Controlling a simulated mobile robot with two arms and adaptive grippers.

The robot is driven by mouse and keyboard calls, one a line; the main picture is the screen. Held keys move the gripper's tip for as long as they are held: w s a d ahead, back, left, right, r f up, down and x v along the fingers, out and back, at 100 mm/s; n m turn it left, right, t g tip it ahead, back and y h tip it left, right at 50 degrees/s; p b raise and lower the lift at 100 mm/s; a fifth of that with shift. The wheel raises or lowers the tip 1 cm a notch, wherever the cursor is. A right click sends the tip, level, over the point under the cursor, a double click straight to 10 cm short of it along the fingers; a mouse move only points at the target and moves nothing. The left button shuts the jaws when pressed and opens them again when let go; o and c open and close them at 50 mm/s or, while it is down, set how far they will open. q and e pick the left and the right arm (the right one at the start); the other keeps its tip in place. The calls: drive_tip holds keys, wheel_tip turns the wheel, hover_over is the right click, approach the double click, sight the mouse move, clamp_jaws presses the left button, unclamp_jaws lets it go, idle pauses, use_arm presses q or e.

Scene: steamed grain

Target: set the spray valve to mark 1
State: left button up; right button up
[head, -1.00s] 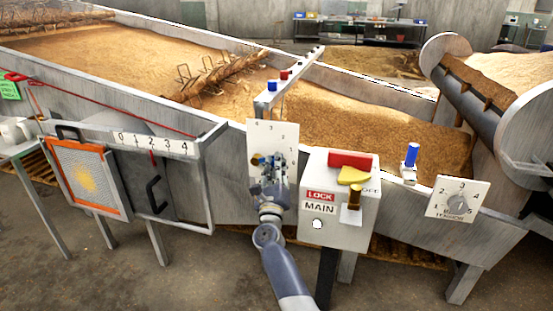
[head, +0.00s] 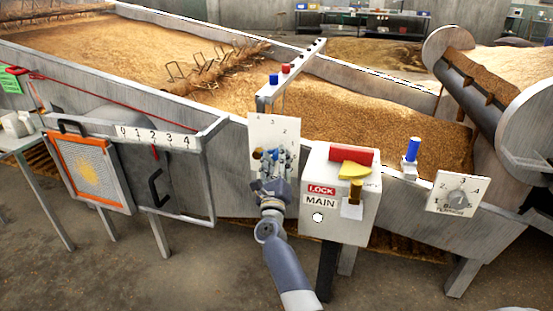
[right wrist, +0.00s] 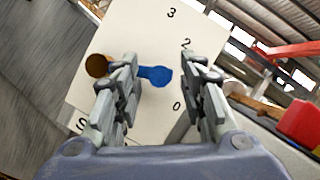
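The spray valve is a white panel (head: 285,128) with numbered marks, a brass hub (right wrist: 97,66) and a blue lever (right wrist: 157,75). In the right wrist view the lever points right from the hub, between the visible marks 2 and 0; the spot between these marks is hidden behind a finger. My right gripper (head: 272,158) is at the panel. Its fingers, also in the right wrist view (right wrist: 160,85), stand apart on either side of the lever's blue end, with gaps visible. The left finger hides the middle of the lever. My left gripper is not in view.
Right of the panel stands the MAIN box (head: 338,222) with a red block and a yellow piece on top. A blue-handled part (head: 412,152) and a numbered dial (head: 457,196) are further right. The orange-framed screen (head: 90,175) and a 0–4 scale (head: 155,136) are left.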

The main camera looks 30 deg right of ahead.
drive_tip(key=v, duration=1.1)
drive_tip(key=shift+s, duration=0.2)
drive_tip(key=shift+a, duration=0.1)
